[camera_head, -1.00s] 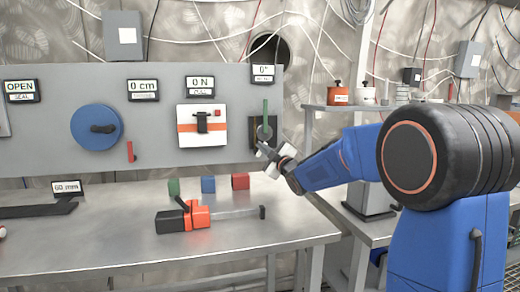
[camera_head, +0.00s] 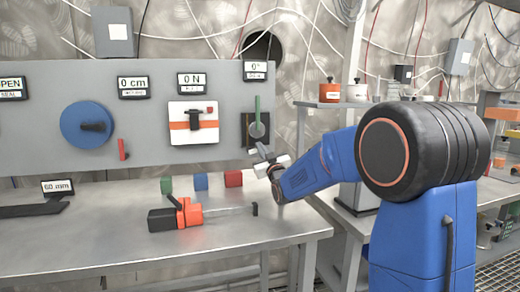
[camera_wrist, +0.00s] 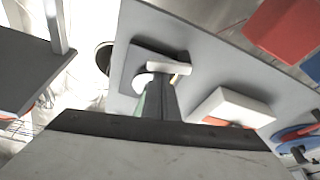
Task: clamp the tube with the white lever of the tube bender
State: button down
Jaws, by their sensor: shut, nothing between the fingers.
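The tube bender (camera_head: 247,130) is a dark plate with a round grey part and an upright green bar (camera_head: 258,108), at the right end of the grey panel. In the wrist view its dark plate (camera_wrist: 133,66) shows with a white bar (camera_wrist: 168,67) across it, which looks like the white lever. My gripper (camera_head: 263,149) is just below and in front of the bender. In the wrist view my gripper (camera_wrist: 165,90) is shut and empty, its tips close under the white bar; I cannot tell whether they touch. A sliver of green is left of the fingers, mostly hidden. I cannot make out the tube clearly.
A display above the bender (camera_head: 255,70) reads 0°. A white box (camera_head: 193,123) and a blue wheel (camera_head: 87,125) are left on the panel. Green, blue and red blocks and an orange-black tool (camera_head: 188,214) lie on the steel table (camera_head: 120,245). A shelf with pots stands right.

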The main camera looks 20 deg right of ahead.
jog(key=shift+r, duration=0.1)
jog(key=s, duration=0.9)
jog(key=shift+s+r, duration=0.2)
jog(key=shift+s, duration=0.05)
jog(key=shift+a, duration=0.1)
dwell(0.5)
